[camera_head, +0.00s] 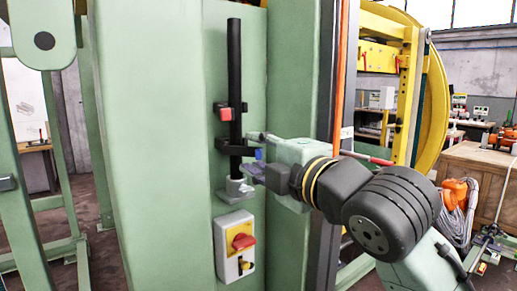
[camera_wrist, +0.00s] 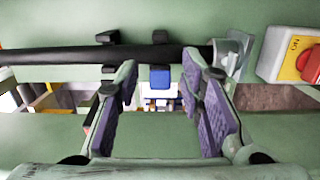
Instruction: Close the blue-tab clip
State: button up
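A black tube (camera_head: 235,70) stands upright on the green panel; in the wrist view the tube (camera_wrist: 50,55) runs across the top. The lower clip on it carries the blue tab (camera_head: 258,154), which sticks out towards my gripper (camera_head: 257,157). In the wrist view the blue tab (camera_wrist: 160,78) hangs below the tube, between the two purple-padded fingers of my gripper (camera_wrist: 160,75). My fingers are spread, with a clear gap on each side of the tab. I cannot tell how far the clip is open.
A red-tab clip (camera_head: 226,114) sits higher on the tube. A grey holder (camera_head: 235,187) carries the tube's lower end. Below it is a box with a red emergency button (camera_head: 243,241); the button (camera_wrist: 309,65) also shows at right in the wrist view. An orange cable (camera_head: 338,75) runs behind my arm.

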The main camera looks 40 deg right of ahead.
grip_shut()
dwell(0.5)
dwell(0.4)
